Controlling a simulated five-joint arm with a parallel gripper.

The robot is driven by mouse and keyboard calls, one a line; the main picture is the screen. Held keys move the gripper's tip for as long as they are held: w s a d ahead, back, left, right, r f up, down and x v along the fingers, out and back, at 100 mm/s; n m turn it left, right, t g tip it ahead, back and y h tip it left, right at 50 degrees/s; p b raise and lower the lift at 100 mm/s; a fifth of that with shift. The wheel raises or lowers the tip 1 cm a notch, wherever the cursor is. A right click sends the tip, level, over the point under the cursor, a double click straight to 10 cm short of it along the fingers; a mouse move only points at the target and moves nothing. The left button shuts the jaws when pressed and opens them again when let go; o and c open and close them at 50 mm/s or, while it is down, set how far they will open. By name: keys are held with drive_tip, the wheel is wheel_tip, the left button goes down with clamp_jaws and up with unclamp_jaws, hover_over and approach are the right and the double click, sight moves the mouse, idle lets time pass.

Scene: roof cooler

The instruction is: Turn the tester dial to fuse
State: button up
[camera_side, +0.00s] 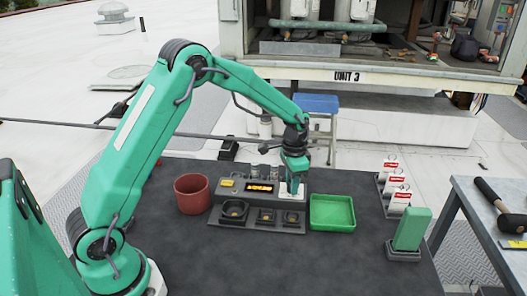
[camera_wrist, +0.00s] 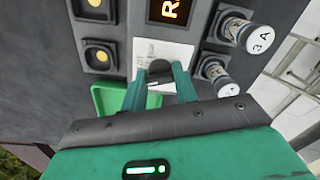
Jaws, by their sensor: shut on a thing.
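The grey tester (camera_side: 225,195) stands on the dark table, with a lit orange display (camera_side: 261,187) too small to read; part of it in the wrist view (camera_wrist: 168,10) shows an "R". A white dial plate (camera_side: 292,197) is at the tester's right end, and it also shows in the wrist view (camera_wrist: 178,50). My gripper (camera_side: 292,180) is down over this plate. In the wrist view its two fingers (camera_wrist: 161,76) are shut on the dark dial (camera_wrist: 157,69). The fingers hide most of the dial, so I cannot tell which mark it points to.
A red cup (camera_side: 191,195) stands left of the tester, a green tray (camera_side: 332,212) right of it. Fuse cylinders (camera_wrist: 243,34) are beside the display. The front table is clear.

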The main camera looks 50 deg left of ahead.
drive_tip(key=o, duration=1)
drive_tip(key=shift+r, duration=0.15)
wheel_tip(320, 180, up, 7)
drive_tip(key=shift+f, duration=0.1)
drive_tip(key=shift+r, duration=0.4)
